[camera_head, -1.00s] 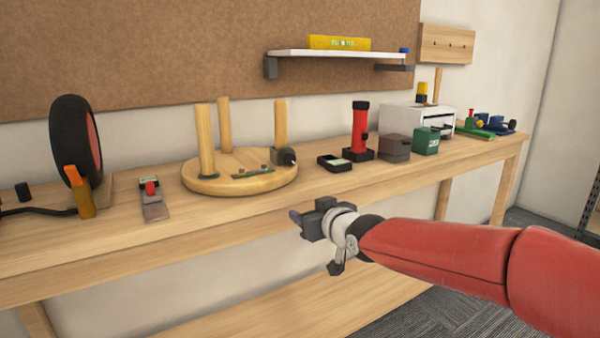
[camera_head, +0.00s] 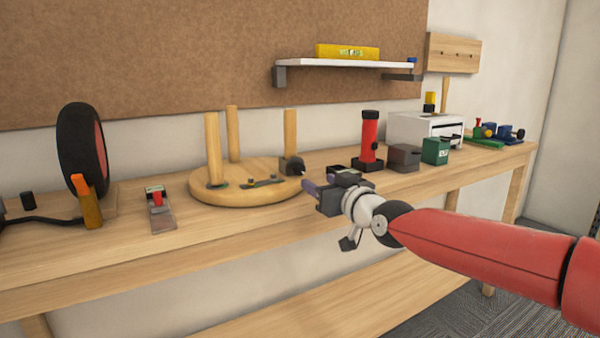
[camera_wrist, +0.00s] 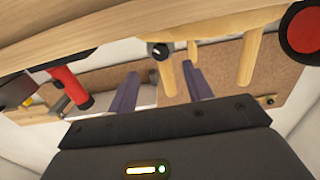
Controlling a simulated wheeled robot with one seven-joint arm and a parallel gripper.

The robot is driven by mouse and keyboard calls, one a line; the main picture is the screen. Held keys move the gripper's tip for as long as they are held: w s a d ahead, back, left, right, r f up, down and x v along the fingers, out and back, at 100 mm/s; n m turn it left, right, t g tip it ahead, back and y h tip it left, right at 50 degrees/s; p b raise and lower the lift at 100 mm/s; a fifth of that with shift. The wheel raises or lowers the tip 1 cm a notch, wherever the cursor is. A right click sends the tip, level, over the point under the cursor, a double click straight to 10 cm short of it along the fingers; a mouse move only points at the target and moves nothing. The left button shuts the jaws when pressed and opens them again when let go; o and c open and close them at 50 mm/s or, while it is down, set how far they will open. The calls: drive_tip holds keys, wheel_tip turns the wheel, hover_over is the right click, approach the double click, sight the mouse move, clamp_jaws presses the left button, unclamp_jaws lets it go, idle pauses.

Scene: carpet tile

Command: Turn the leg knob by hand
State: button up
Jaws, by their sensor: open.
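A round wooden stool seat (camera_head: 240,193) lies upside down on the bench with three legs standing up. The dark leg knob (camera_head: 291,165) sits at the foot of the right leg (camera_head: 290,132). In the wrist view, which is upside down, the knob (camera_wrist: 158,50) shows between my fingers, with its leg (camera_wrist: 168,80) behind it. My gripper (camera_head: 318,182) is open and empty, in front of the bench's front edge and a little right of and below the knob in the head view. The fingers (camera_wrist: 160,70) are apart and do not touch the knob.
A red flashlight (camera_head: 368,140) stands right of the stool, with a brown block (camera_head: 404,158) and a green box (camera_head: 435,151) beyond. A small flat tool (camera_head: 160,208) and a wheel (camera_head: 80,150) are on the left. The bench front (camera_head: 230,240) is clear.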

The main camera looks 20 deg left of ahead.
sight(301, 171)
drive_tip(key=p+x, duration=0.1)
drive_tip(key=x, duration=0.5)
drive_tip(key=shift+a+r, duration=0.15)
drive_tip(key=shift+p+x, duration=0.35)
drive_tip(key=shift+x, duration=0.45)
drive_tip(key=c, duration=1)
drive_tip(key=shift+o, duration=0.2)
drive_tip(key=shift+f+m+b, duration=0.3)
drive_tip(key=shift+b, duration=0.55)
drive_tip(key=shift+r+m+b, duration=0.2)
drive_tip(key=shift+m+b, duration=0.15)
drive_tip(key=shift+m, duration=0.15)
